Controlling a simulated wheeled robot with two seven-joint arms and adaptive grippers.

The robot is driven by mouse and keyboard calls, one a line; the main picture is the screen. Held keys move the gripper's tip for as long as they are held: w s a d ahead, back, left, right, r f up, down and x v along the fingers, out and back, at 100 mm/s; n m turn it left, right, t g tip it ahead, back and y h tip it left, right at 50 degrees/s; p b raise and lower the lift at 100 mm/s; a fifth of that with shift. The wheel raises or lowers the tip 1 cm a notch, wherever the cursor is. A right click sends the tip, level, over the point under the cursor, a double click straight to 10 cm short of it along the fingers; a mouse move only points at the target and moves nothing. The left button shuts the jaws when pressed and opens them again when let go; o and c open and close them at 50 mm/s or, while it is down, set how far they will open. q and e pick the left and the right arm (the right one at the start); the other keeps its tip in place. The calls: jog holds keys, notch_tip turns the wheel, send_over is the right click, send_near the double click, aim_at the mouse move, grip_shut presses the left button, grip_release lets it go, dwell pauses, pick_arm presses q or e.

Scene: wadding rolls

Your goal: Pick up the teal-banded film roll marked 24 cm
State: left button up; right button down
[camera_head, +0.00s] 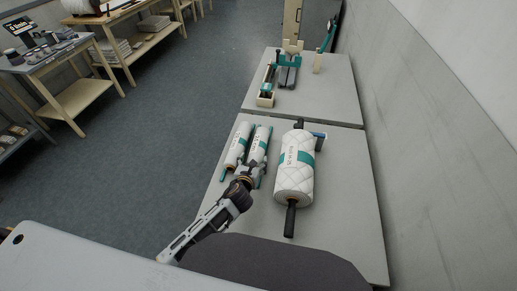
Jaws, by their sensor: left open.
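Two slim white film rolls with teal parts lie side by side on the near grey table: a left slim roll (237,146) and a right slim roll (261,141). A thick quilted white roll (293,180) with a teal band and dark end handles lies to their right. Labels show on the rolls, but the print is too small to read, so I cannot tell which is marked 24 cm. My left gripper (251,168) is open at the near end of the right slim roll and hides part of it. I cannot tell whether they touch. My right gripper is not in view.
The near table (345,215) is bare on its right side. A wall stands close on the right. Workbenches (85,95) stand at upper left across open floor.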

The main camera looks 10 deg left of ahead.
aim_at(256, 156)
pick_arm(q)
jog(key=shift+x, duration=2.15)
jog(key=shift+d, duration=0.1)
jog(key=c, duration=1.1)
jog(key=shift+c, duration=0.6)
jog(key=shift+r, duration=0.1)
jog(key=shift+r+p, duration=0.7)
jog(key=shift+r, duration=4.3)
